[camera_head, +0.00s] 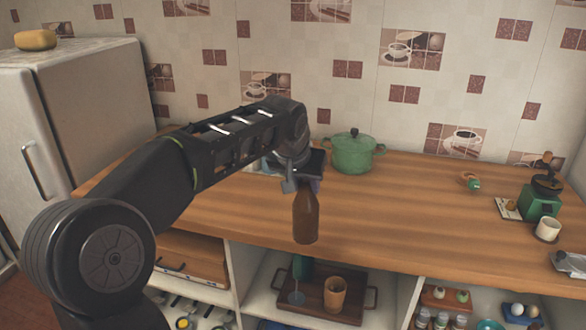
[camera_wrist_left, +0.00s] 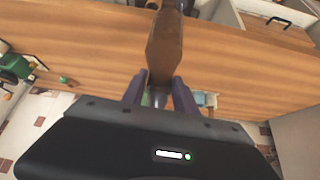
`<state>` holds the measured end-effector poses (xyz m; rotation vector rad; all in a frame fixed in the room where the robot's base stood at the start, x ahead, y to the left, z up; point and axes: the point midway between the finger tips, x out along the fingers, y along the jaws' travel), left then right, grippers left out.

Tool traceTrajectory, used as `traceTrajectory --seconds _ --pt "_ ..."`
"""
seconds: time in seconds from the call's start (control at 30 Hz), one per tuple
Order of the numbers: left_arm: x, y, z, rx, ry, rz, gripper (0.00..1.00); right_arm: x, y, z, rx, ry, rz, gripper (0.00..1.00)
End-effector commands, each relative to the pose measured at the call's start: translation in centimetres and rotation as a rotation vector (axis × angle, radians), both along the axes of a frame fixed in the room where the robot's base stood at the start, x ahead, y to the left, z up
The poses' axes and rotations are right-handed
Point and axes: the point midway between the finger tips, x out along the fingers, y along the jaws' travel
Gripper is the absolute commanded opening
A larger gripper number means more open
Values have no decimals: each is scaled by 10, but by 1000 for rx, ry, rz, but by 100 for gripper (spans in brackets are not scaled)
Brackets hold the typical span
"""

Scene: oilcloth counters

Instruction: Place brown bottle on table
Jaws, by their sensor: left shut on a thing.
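The brown bottle (camera_head: 306,218) hangs upright, neck up, from my left gripper (camera_head: 304,183) near the front edge of the wooden counter (camera_head: 400,215). I cannot tell whether its base touches the wood. In the left wrist view, my left gripper (camera_wrist_left: 159,92) has its two dark fingers shut on the neck of the bottle (camera_wrist_left: 165,48), with the counter (camera_wrist_left: 90,48) behind. My right gripper is not in view.
A green pot (camera_head: 353,154) stands at the back by the tiled wall. A green grinder (camera_head: 541,201) and a white cup (camera_head: 547,229) are at the right. A tray (camera_head: 318,299) sits on the shelf below. The counter's middle right is clear.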

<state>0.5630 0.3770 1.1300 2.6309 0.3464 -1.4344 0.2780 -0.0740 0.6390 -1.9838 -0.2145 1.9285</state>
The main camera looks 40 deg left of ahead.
Motion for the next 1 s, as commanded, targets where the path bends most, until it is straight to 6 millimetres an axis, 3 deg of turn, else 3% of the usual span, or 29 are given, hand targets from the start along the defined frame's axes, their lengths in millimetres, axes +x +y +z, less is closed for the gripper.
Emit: traceTrajectory --seconds 0.6,0.8,1.0 --pt "3 -129 -113 0 1 -192 0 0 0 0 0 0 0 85" --pt "4 -158 -139 0 1 -235 0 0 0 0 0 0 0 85" --pt "5 -175 -155 1 0 -259 0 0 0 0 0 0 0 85"
